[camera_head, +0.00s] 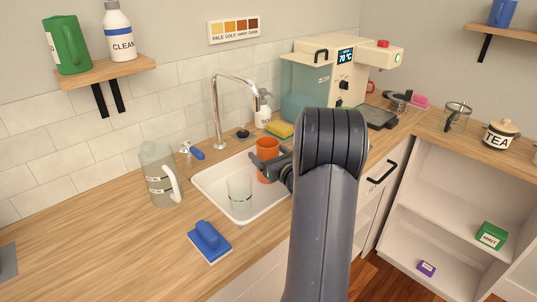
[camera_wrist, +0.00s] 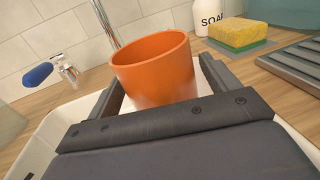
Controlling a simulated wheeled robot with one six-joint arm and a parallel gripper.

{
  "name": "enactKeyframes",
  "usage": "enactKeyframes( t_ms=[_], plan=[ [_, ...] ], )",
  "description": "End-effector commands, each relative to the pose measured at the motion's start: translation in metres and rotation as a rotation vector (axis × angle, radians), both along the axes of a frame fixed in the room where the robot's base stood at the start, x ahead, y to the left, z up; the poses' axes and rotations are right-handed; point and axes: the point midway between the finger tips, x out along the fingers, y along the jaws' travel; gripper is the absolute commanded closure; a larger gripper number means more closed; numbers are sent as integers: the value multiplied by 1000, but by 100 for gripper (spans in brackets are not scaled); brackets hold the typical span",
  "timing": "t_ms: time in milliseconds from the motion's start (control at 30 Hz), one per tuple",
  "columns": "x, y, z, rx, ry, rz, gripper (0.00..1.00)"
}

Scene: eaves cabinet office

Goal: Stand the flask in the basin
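The white sink basin (camera_head: 213,196) is set into the wooden counter. A clear glass vessel (camera_head: 240,192) stands upright in it, towards the front. An orange cup (camera_head: 267,148) is upright at the basin's back right; in the wrist view the orange cup (camera_wrist: 155,72) fills the middle, its lower part hidden by my gripper. My gripper (camera_wrist: 163,85) is open, with one finger on each side of the cup and slim pale gaps showing beside it. A clear grey jug with a white handle (camera_head: 157,172) stands on the counter left of the basin. I cannot tell which vessel is the flask.
The tap (camera_head: 217,115) arches behind the basin. A blue-handled brush (camera_head: 210,243) lies in front of it. A soap bottle (camera_wrist: 208,17) and sponge (camera_wrist: 238,34) stand behind right. The coffee machine (camera_head: 335,75) is farther right.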

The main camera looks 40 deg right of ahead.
Motion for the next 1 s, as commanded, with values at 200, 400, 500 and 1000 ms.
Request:
enactKeyframes(
  t_ms=[200, 400, 500, 1000],
  plan=[
    [0, 0, -1, 1, 2, 0, 14],
    [0, 0, 6, 1, 2, 0, 14],
    [0, 0, 14, 1, 2, 0, 14],
    [-104, 5, 11, 0, 1, -4, 14]
  ],
)
